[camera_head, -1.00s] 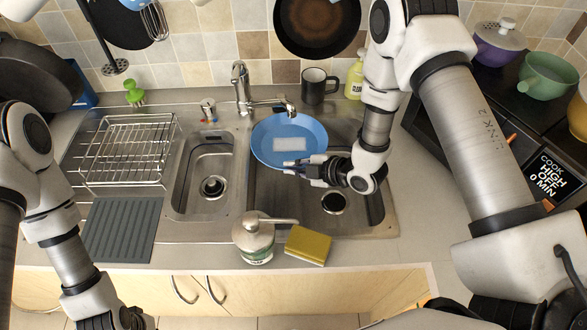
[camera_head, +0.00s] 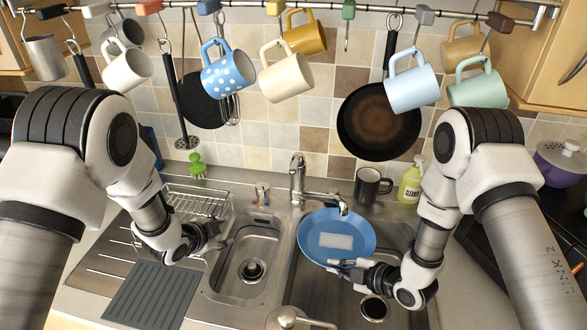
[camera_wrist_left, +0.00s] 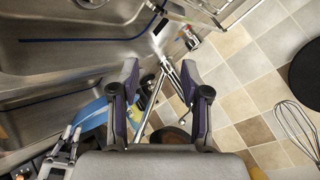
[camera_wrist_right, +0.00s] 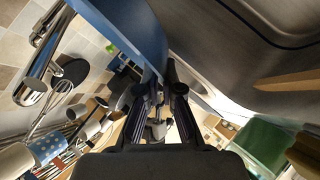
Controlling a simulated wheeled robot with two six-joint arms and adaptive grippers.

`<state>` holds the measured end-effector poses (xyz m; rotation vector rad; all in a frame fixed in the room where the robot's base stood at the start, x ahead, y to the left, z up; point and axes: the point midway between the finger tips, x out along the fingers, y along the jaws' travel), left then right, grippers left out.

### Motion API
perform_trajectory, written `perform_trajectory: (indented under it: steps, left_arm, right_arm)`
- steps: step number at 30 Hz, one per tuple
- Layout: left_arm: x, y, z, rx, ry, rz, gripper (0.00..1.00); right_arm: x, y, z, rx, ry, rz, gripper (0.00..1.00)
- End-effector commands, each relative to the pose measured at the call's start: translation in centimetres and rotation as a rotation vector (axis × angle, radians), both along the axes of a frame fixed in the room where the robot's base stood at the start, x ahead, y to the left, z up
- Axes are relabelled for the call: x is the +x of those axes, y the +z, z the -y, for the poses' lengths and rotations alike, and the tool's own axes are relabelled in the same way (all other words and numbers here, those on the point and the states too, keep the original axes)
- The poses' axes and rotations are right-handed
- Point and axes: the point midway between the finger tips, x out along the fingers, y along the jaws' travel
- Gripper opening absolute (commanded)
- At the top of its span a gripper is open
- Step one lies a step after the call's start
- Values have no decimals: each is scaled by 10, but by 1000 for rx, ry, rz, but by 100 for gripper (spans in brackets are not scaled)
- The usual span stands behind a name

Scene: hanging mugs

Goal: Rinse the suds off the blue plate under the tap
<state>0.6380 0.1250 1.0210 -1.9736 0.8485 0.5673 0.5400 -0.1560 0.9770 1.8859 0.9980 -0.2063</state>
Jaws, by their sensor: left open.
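The blue plate (camera_head: 312,226) is held tilted over the right basin, under and in front of the tap (camera_head: 298,180). A whitish rectangular patch of suds (camera_head: 333,241) lies on its face. My right gripper (camera_head: 345,264) is shut on the plate's near rim. In the right wrist view the plate (camera_wrist_right: 125,25) runs between the fingers (camera_wrist_right: 163,92), with the tap (camera_wrist_right: 42,55) to its left. My left gripper (camera_head: 224,241) is open and empty at the left side of the left basin. In the left wrist view its fingers (camera_wrist_left: 160,82) stand apart. I see no water stream.
A wire dish rack (camera_head: 195,205) stands left of the basins, behind a grey ridged mat (camera_head: 150,295). A soap pump (camera_head: 285,318) stands in front. A black mug (camera_head: 371,186) and a yellow bottle (camera_head: 411,183) stand behind the plate. Several mugs hang from the rail above.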

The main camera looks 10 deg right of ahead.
Motion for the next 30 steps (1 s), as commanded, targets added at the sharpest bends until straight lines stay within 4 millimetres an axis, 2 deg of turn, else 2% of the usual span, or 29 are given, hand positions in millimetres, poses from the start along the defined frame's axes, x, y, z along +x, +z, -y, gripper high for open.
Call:
perform_trajectory:
  steps: [1, 4, 7, 12, 17, 30]
  left_arm:
    - [20, -3, 21, -52, -54, 106, 46]
    - [54, 8, 66, -176, -169, 379, 46]
    - [66, 24, 96, -280, -244, 617, 46]
    - [65, 43, 117, -382, -293, 848, 46]
    - [71, 49, 126, -398, -299, 890, 46]
    - [139, 69, 188, -398, -296, 885, 46]
  right_arm:
    - [0, 0, 0, 0, 0, 1, 0]
    - [0, 0, 0, 0, 0, 1, 0]
    - [0, 1, 0, 0, 1, 2, 0]
    - [0, 1, 0, 0, 1, 2, 0]
    - [0, 1, 0, 0, 1, 2, 0]
    - [0, 0, 0, 0, 1, 2, 0]
